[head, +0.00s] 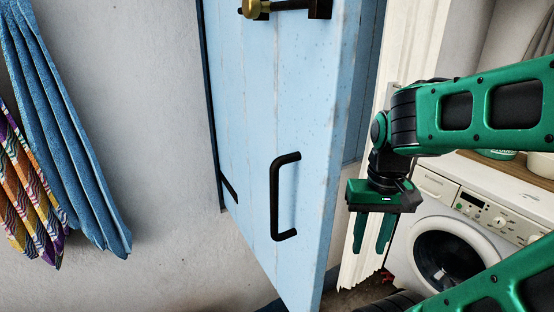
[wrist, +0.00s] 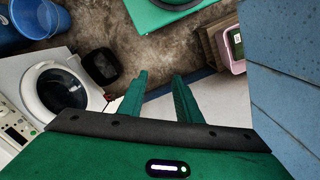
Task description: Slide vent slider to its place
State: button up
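I cannot make out a vent slider in either view. A light blue plank door (head: 255,130) stands open in the middle of the head view, with a black pull handle (head: 275,195) on its face. A brass knob on a dark fitting (head: 257,8) is cut off by the top edge. My gripper (head: 371,247) hangs pointing down, to the right of the door's edge and apart from it. In the wrist view my gripper (wrist: 159,82) has its two fingers spread with nothing between them.
A white washing machine (head: 440,188) stands at the right, close beyond my gripper. Blue and patterned towels (head: 75,135) hang on the left wall. The wrist view shows blue buckets (wrist: 42,15), a dark bin (wrist: 101,66) and a pink box (wrist: 233,50) on the floor.

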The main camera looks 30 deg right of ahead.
jog(key=shift+o, duration=1.2)
jog(key=shift+s+a+r, duration=0.2)
jog(key=shift+s, duration=0.2)
jog(key=w+a+f+m+t+y, duration=0.2)
jog(key=w+a+f+m+t, duration=0.15)
jog(key=w, duration=0.55)
jog(key=w+a+f+m+t+y, duration=0.25)
jog(key=w+f, duration=0.25)
jog(key=w, duration=0.4)
jog(key=w+a+f+m+t+y, duration=0.1)
jog(key=w+a+f+m+t, duration=0.2)
jog(key=w, duration=0.6)
jog(key=w+d+r+m+t, duration=0.3)
jog(key=w+d+m+t, duration=0.1)
jog(key=w+m, duration=0.35)
jog(key=w+d+r+m+t+h, duration=0.1)
jog(key=d+r+m+t+h, duration=0.2)
jog(key=d+m, duration=0.3)
jog(key=w+d+r+m+t+h, duration=0.2)
jog(key=d+r+m, duration=0.1)
jog(key=d+m, duration=0.4)
jog(key=w, duration=1)
jog(key=shift+a+f, duration=0.25)
jog(key=shift+a, duration=0.1)
